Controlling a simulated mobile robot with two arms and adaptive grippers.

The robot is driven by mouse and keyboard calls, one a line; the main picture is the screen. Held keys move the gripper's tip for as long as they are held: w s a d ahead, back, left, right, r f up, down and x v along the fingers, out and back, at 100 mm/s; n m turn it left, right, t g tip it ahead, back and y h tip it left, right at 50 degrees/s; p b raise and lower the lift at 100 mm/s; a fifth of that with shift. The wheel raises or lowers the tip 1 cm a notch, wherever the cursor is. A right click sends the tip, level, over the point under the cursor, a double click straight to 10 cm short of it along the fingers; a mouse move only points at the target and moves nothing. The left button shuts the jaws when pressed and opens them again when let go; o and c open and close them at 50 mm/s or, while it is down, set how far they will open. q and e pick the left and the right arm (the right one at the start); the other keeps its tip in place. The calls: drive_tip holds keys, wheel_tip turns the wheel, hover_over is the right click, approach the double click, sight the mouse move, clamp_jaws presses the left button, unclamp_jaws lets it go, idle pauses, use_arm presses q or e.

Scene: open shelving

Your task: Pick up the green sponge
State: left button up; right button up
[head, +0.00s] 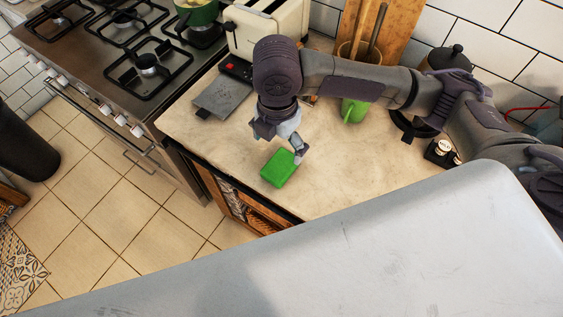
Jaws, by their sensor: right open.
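The green sponge (278,169) lies on the pale countertop (335,185), close to its front edge. My right arm reaches in from the right, and my right gripper (283,145) points down at the sponge's far side. Its jaws are open. One finger is close to the sponge's upper right corner; I cannot tell whether it touches. My left gripper is not in view.
A gas stove (110,55) stands to the left. A grey kitchen scale (222,97), a cream toaster (265,25) and a green mug (354,109) are behind the gripper. Small jars (441,152) stand at the right. The counter right of the sponge is clear.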

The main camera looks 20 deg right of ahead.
sight(281, 165)
drive_tip(key=f, duration=0.4)
drive_tip(key=shift+w+d, duration=0.15)
drive_tip(key=shift+d, duration=0.1)
drive_tip(key=shift+f, duration=0.15)
wheel_tip(281, 165, down, 4)
drive_tip(key=shift+w+f+p, duration=0.1)
drive_tip(key=shift+f+p, duration=0.05)
drive_tip(key=shift+p, duration=0.5)
drive_tip(key=shift+d+f, duration=0.1)
drive_tip(key=shift+f, duration=0.25)
drive_tip(key=shift+c, duration=0.2)
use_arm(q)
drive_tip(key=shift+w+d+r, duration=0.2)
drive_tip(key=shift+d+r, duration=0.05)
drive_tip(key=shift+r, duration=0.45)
use_arm(e)
drive_tip(key=c, duration=1)
